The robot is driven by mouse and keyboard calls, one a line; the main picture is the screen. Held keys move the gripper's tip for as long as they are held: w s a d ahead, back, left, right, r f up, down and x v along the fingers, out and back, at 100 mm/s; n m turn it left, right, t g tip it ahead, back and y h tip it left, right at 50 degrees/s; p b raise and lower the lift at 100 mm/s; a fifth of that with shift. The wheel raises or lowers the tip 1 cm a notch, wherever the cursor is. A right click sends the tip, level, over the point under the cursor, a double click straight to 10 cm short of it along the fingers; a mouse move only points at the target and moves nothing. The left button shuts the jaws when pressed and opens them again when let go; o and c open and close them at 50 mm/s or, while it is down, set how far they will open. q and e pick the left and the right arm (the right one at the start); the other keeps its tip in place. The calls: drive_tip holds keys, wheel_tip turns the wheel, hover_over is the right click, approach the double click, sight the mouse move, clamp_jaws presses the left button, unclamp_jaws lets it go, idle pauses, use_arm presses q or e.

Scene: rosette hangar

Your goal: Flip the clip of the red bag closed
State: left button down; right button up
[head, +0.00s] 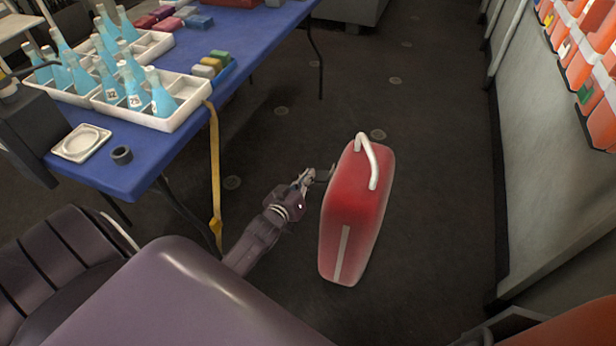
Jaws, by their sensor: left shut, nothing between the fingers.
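The red bag (352,222) stands upright on the dark floor, right of the blue table. It has a white handle (367,160) on top and a pale strip (342,253) down its near side. I cannot make out the clip or tell whether it is open. My left gripper (325,174) is shut and empty at the bag's upper left side, close to it. I cannot tell whether its fingertips touch the bag. My right gripper is not in view.
The blue table (130,180) at the left holds white crates (150,118) of blue bottles, a small white dish (81,143) and coloured blocks (213,65). A yellow strap (215,180) hangs from its edge. A wall with orange bins (580,70) stands at right. Floor right of the bag is clear.

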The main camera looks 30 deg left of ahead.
use_arm(q)
drive_tip(key=shift+f+n, duration=0.2)
drive_tip(key=shift+n, duration=0.1)
drive_tip(key=shift+f, duration=0.15)
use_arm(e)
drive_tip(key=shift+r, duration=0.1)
use_arm(q)
drive_tip(key=f+n+b, duration=0.1)
drive_tip(key=n+b, duration=0.1)
drive_tip(key=n, duration=0.1)
drive_tip(key=d+f+n+t+h+b, duration=0.1)
drive_tip(key=f+n+b, duration=0.1)
drive_tip(key=n, duration=0.1)
drive_tip(key=f+n+t+h+b, duration=0.1)
drive_tip(key=n+b, duration=0.2)
drive_tip(key=shift+w+d+f, duration=0.2)
drive_tip(key=shift+d, duration=0.15)
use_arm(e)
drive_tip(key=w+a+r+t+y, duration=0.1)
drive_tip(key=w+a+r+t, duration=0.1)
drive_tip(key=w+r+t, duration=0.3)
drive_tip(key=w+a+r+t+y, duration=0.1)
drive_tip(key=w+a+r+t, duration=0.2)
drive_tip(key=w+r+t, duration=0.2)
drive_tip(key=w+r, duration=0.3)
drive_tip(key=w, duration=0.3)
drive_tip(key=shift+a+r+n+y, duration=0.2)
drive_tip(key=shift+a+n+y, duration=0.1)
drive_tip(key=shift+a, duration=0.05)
